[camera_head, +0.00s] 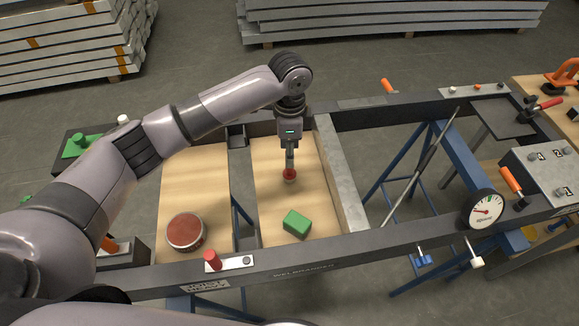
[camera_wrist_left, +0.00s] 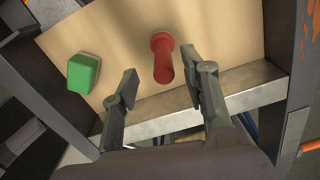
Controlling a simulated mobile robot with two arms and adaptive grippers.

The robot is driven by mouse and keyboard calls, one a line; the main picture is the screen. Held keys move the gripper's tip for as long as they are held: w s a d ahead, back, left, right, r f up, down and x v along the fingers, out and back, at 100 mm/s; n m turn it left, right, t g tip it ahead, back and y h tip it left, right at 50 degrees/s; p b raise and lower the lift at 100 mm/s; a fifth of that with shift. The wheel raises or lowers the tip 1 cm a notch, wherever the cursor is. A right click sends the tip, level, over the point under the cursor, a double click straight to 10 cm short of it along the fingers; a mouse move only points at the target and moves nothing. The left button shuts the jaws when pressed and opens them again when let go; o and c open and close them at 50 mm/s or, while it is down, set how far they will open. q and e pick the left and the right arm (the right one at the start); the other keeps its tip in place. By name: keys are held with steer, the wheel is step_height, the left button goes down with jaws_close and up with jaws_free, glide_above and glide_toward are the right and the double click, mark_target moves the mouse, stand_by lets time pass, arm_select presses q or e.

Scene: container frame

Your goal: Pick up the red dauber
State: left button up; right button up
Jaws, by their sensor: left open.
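The red dauber (camera_head: 289,175) stands on the right-hand wooden board (camera_head: 275,215) inside the frame, partly hidden by my gripper in the head view. My left gripper (camera_head: 290,158) points down just above it. In the left wrist view the dauber (camera_wrist_left: 163,58) is a red cylinder with a wider round end. It lies between the open fingertips of my left gripper (camera_wrist_left: 168,74), with a gap on both sides. My right gripper is not in view.
A green block (camera_head: 297,223) lies on the same board, nearer the front. A round tin with a red top (camera_head: 185,231) stands on the left board. A grey beam (camera_head: 341,175) borders the right board. A red knob (camera_head: 212,258) and a dial gauge (camera_head: 485,209) sit along the front rail.

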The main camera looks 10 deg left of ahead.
arm_select(q)
steer(key=shift+f, duration=0.25)
step_height(320, 180, down, 4)
steer(key=shift+w+a+f+p, duration=0.1)
steer(key=shift+w+f+p, duration=0.1)
steer(key=shift+p, duration=0.15)
steer(key=shift+f, duration=0.3)
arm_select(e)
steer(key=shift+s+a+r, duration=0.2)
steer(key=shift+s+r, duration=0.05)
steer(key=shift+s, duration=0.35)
arm_select(q)
steer(key=c, duration=0.7)
jaws_close()
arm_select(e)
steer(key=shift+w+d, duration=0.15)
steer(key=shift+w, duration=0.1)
